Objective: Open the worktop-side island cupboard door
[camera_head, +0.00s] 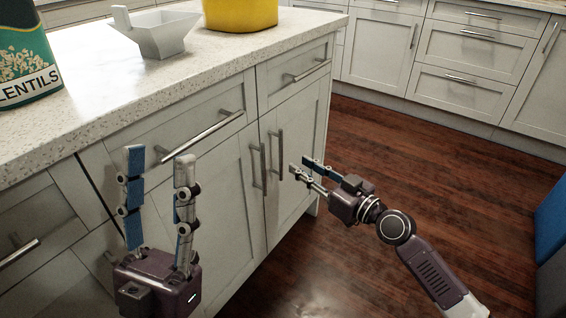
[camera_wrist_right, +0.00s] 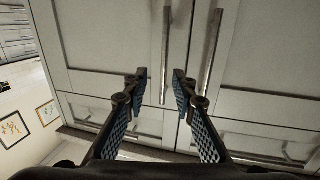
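The island cupboard has two pale panelled doors below the drawers, both shut. The left door (camera_head: 228,195) has a vertical bar handle (camera_head: 257,168), and the right door (camera_head: 300,130) has another bar handle (camera_head: 275,155) beside it. My right gripper (camera_head: 299,167) is open just in front of the right door's handle. In the right wrist view my right gripper (camera_wrist_right: 160,77) has its fingertips apart on either side of one bar handle (camera_wrist_right: 166,50), not closed on it. The other handle (camera_wrist_right: 211,50) lies outside the fingers. My left gripper (camera_head: 159,155) is open and empty before the island's left part.
Drawers with bar handles (camera_head: 203,137) run above the doors. On the worktop (camera_head: 100,115) stand a lentils can (camera_head: 25,55), a white scoop-like vessel (camera_head: 160,33) and a yellow container (camera_head: 240,12). Bare wooden floor (camera_head: 420,150) lies right of the island, with cabinets (camera_head: 440,50) behind.

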